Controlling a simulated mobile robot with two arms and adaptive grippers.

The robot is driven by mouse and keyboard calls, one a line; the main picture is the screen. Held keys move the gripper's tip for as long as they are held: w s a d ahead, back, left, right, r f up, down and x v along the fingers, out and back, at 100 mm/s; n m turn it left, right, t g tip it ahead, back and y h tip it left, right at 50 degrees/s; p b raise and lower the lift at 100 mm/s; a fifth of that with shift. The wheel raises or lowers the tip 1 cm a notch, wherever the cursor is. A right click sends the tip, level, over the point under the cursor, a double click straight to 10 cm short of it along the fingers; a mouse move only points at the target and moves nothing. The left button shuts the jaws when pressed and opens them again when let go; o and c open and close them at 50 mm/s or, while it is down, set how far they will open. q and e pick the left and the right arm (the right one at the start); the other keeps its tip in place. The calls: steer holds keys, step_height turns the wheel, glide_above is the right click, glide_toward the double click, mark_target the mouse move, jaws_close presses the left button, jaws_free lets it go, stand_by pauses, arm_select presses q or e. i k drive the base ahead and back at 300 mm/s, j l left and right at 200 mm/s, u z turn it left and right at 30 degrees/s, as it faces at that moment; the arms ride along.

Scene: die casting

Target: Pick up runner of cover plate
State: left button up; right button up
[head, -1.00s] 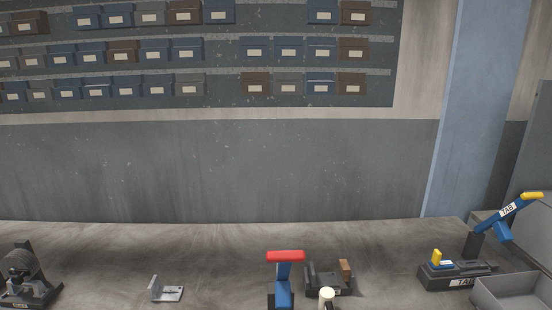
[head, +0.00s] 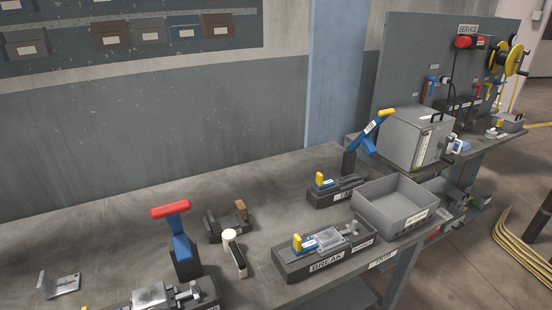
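A grey metal cast piece (head: 331,238) lies on the black fixture labelled BREAK (head: 297,267), right of a yellow-tipped blue handle. A narrower grey part (head: 350,228) shows at its right end; I cannot tell whether this is the runner. Another grey metal piece (head: 150,295) lies on a dark fixture at the bottom edge, partly cut off. An angled grey metal part (head: 60,284) lies on the bench at the lower left. Neither of my grippers is in the head view.
A red-topped blue lever (head: 177,232) stands beside a white-topped block (head: 234,252). A grey open bin (head: 393,207) sits right of the BREAK fixture. The TAB fixture (head: 338,190) is behind. A grey cabinet (head: 416,138) stands farther right. The bench's left middle (head: 110,225) is clear.

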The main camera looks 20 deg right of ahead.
mark_target(351, 229)
steer(key=z, duration=1.3)
steer(key=u, duration=0.25)
steer(key=i+l+u, duration=0.15)
steer(key=l+u, duration=0.65)
steer(key=u, duration=0.15)
steer(key=l+u, duration=0.5)
steer(key=i+j, duration=0.05)
